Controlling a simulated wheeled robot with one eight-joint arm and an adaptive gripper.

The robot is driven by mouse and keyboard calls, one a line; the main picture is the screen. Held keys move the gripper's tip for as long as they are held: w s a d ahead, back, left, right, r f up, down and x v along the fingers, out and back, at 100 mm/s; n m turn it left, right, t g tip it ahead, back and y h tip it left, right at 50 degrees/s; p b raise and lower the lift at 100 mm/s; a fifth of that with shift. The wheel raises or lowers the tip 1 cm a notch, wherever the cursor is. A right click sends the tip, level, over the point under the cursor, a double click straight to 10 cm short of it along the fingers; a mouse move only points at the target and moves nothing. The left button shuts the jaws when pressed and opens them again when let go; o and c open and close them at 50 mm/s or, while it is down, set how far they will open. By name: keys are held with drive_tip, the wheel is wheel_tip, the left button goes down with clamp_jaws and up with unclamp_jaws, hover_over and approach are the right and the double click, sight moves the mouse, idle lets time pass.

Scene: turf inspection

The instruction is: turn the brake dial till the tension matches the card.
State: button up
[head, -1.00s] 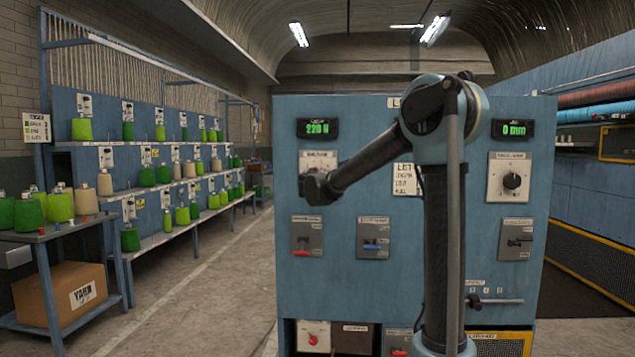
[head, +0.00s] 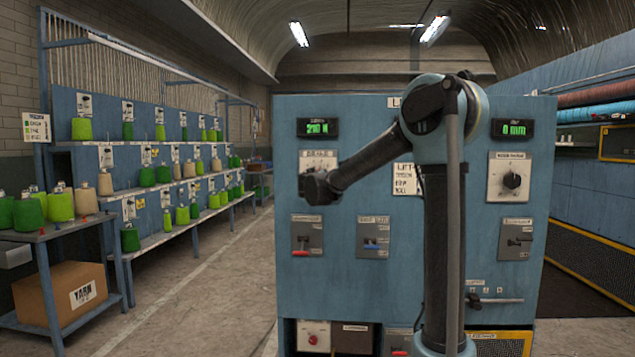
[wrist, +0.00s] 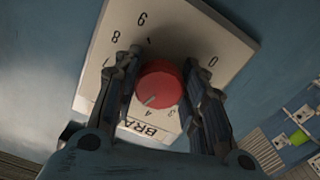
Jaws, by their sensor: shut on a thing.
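The brake dial (wrist: 158,84) is a round red knob with a pale pointer mark, on a white numbered plate (wrist: 180,30). In the wrist view the pointer faces lower left, near the low numerals. My gripper (wrist: 168,92) is shut on the knob, one finger on each side. In the head view my gripper (head: 320,188) hides the knob, and only the top of the plate (head: 318,158) shows. The tension display (head: 317,128) above it glows green and seems to read 210 N, blurred. The card (head: 404,180) is partly behind my arm; its small text is unreadable.
The blue panel also has a second dial (head: 511,181), a "0 mm" display (head: 515,128), and levers with red (head: 305,238) and blue (head: 373,238) handles. Yarn shelves (head: 160,185) stand at left. The floor aisle (head: 200,290) is clear.

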drive_tip(key=n, duration=0.4)
drive_tip(key=shift+n, duration=0.3)
drive_tip(key=n, duration=0.3)
drive_tip(key=shift+n, duration=0.4)
drive_tip(key=n, duration=0.7)
drive_tip(key=shift+s+r, duration=0.1)
drive_tip(key=n, duration=0.3)
drive_tip(key=shift+n, duration=0.4)
drive_tip(key=n, duration=0.3)
drive_tip(key=shift+n, duration=0.3)
drive_tip(key=n, duration=0.3)
drive_tip(key=shift+n, duration=1.9)
